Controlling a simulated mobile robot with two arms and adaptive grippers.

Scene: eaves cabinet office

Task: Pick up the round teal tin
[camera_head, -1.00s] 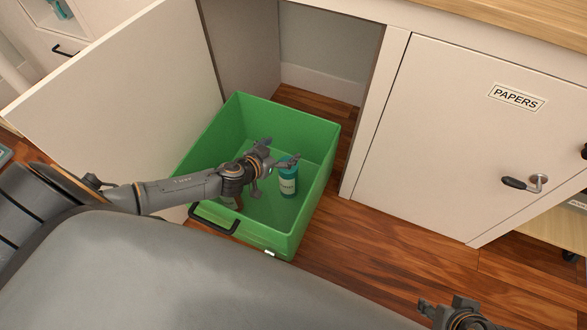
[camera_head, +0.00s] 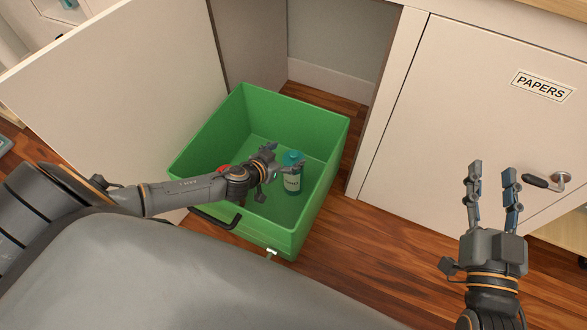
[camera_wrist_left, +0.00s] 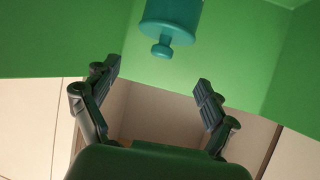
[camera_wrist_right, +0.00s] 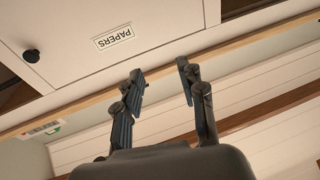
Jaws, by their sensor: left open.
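My left gripper (camera_head: 285,158) is inside the crate, open, close beside the container's upper part. In the left wrist view, a teal body with a small knob (camera_wrist_left: 170,20) is beyond the open fingers (camera_wrist_left: 157,75), not between them. My right gripper (camera_head: 492,170) is open and empty in front of the cabinet door. It also shows open in the right wrist view (camera_wrist_right: 160,70).
A red thing (camera_head: 222,168) shows in the crate, partly hidden by my left arm. The crate's walls surround my left gripper. An open white door (camera_head: 120,90) stands at left; the closed PAPERS door (camera_head: 450,120) with its handle (camera_head: 545,182) is at right.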

